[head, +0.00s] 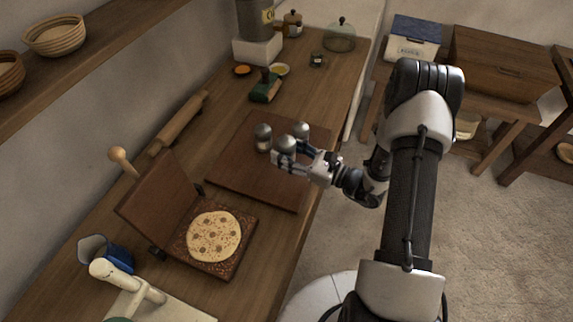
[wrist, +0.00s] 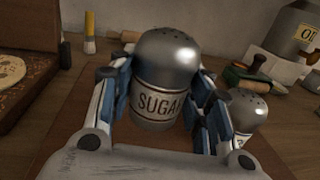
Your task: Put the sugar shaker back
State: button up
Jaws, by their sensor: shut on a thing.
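The sugar shaker (wrist: 165,85), a rounded metal-topped shaker with a "SUGAR" label, stands upright between the blue-padded fingers of my gripper (head: 288,157). The gripper is shut on it; its domed top also shows in the head view (head: 285,144). Two similar shakers are close by: one (head: 263,137) to the left and one (head: 302,130) just behind the fingers. The latter also shows at the right of the wrist view (wrist: 246,110). The fingers hide the held shaker's lower part in the head view, so I cannot tell whether it touches the board.
A dark wooden board (head: 240,178) lies below my gripper on the counter. An open brown box (head: 238,260) with a pizza (head: 213,236) is at front left. A rolling pin (head: 180,122) lies along the wall.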

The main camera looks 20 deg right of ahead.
jog(key=shift+f+b, duration=0.7)
jog(key=shift+f, duration=1.55)
jog(key=shift+f, duration=0.2)
jog(key=o, duration=1.1)
jog(key=shift+r, duration=0.1)
